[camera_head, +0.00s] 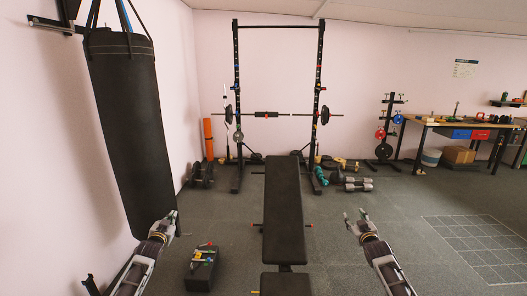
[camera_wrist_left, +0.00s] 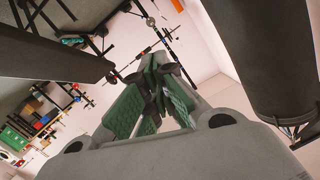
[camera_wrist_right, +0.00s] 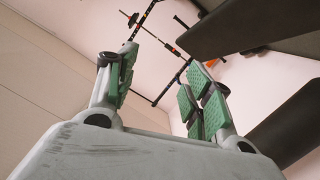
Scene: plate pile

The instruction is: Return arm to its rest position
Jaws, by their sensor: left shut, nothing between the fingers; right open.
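My left gripper (camera_head: 172,217) is at the lower left of the head view, in front of the foot of the punching bag. Its fingers are together and empty; the left wrist view shows its green-padded fingers (camera_wrist_left: 155,85) close to each other. My right gripper (camera_head: 355,214) is at the lower right of the head view, to the right of the bench. Its fingers stand apart with nothing between them, as the right wrist view (camera_wrist_right: 162,75) also shows. Both forearms come up from the bottom edge of the head view, raised above the floor.
A black punching bag (camera_head: 128,125) hangs at the left. A black bench (camera_head: 284,205) stands between my arms, with a barbell rack (camera_head: 237,110) behind it. A black box with small items (camera_head: 201,268) is on the floor. A workbench (camera_head: 470,125) stands far right.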

